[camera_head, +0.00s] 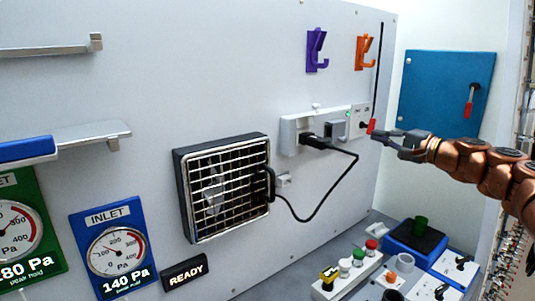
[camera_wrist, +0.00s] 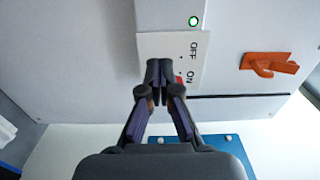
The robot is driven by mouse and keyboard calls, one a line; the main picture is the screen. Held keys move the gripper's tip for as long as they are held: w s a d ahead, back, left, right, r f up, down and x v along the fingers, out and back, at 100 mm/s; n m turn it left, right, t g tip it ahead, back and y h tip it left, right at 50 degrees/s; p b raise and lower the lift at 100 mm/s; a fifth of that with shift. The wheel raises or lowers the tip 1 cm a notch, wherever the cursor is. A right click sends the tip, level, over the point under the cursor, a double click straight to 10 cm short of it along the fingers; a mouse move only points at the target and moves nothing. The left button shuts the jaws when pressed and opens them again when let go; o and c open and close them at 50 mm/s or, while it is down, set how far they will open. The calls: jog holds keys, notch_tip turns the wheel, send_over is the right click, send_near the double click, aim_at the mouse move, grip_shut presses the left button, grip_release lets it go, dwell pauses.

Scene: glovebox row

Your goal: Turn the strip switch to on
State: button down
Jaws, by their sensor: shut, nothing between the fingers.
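The white power strip (camera_head: 300,135) is fixed to the grey wall, with a small green light (camera_head: 347,114) glowing. Its switch plate (camera_head: 360,112) is at the right end. In the wrist view the plate (camera_wrist: 150,48) carries the words OFF and ON. A red switch part (camera_head: 371,126) shows beside ON in the wrist view (camera_wrist: 179,79), partly hidden by my fingers. My gripper (camera_head: 377,136) is shut and empty, its tips right at the red part. In the wrist view my fingertips (camera_wrist: 160,68) overlap the plate; whether they touch it I cannot tell.
A thin black bar (camera_head: 379,70) rises above the red part. A black plug and cable (camera_head: 318,142) run from the strip to a caged unit (camera_head: 222,185). Orange (camera_head: 365,52) and purple (camera_head: 316,50) hooks are above. A blue panel (camera_head: 435,95) stands right, behind my arm.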

jog(key=shift+x, duration=1.55)
jog(key=shift+w+d+r+p, duration=0.1)
jog(key=shift+w+d+p, duration=0.25)
jog(key=shift+d, duration=0.1)
jog(key=shift+r+b, duration=0.35)
jog(key=shift+b, duration=0.25)
dwell(0.9)
jog(key=shift+s+a, duration=0.1)
jog(key=shift+s, duration=0.05)
jog(key=shift+s+a+b, duration=0.15)
jog(key=shift+s+b, duration=0.05)
jog(key=shift+b, duration=0.1)
jog(key=b+v, duration=0.1)
jog(key=v, duration=0.4)
jog(key=shift+s+d, duration=0.25)
jog(key=shift+s, duration=0.05)
jog(key=shift+r, duration=0.1)
